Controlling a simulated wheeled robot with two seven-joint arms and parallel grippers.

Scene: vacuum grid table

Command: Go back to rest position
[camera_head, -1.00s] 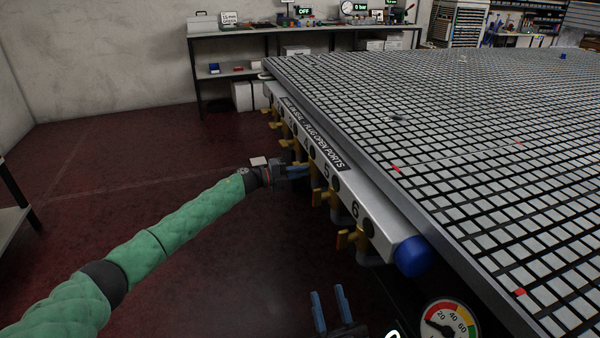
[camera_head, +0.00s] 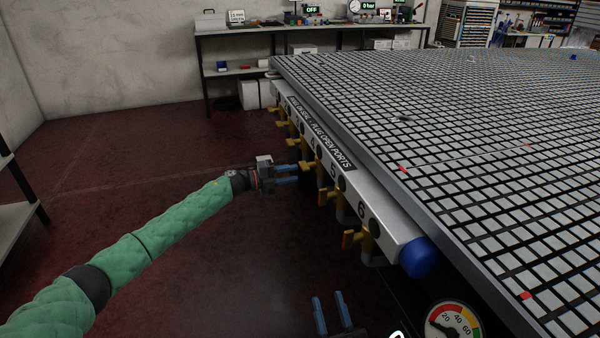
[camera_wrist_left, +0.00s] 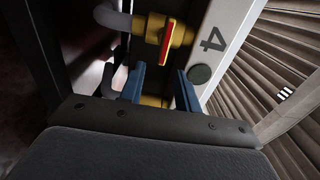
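My left gripper (camera_head: 297,173) hangs in front of the table's side rail (camera_head: 345,185), left of the brass valves. Its two blue fingers are apart with nothing between them. The left wrist view also shows the open fingers of this gripper (camera_wrist_left: 160,72). Beyond them is a brass valve with a red and yellow handle (camera_wrist_left: 167,46), beside the number 4 and a dark round port (camera_wrist_left: 201,75). I see no clear contact. My right gripper (camera_head: 332,312) is at the bottom edge, fingers up and apart, empty; its arm is mostly out of view.
The grid table (camera_head: 470,130) fills the right side. Several yellow-handled valves (camera_head: 357,240) stick out along its rail, with a blue end cap (camera_head: 418,258) and a gauge (camera_head: 454,322) near the front. The red floor (camera_head: 130,190) at left is open. A workbench (camera_head: 235,65) stands behind.

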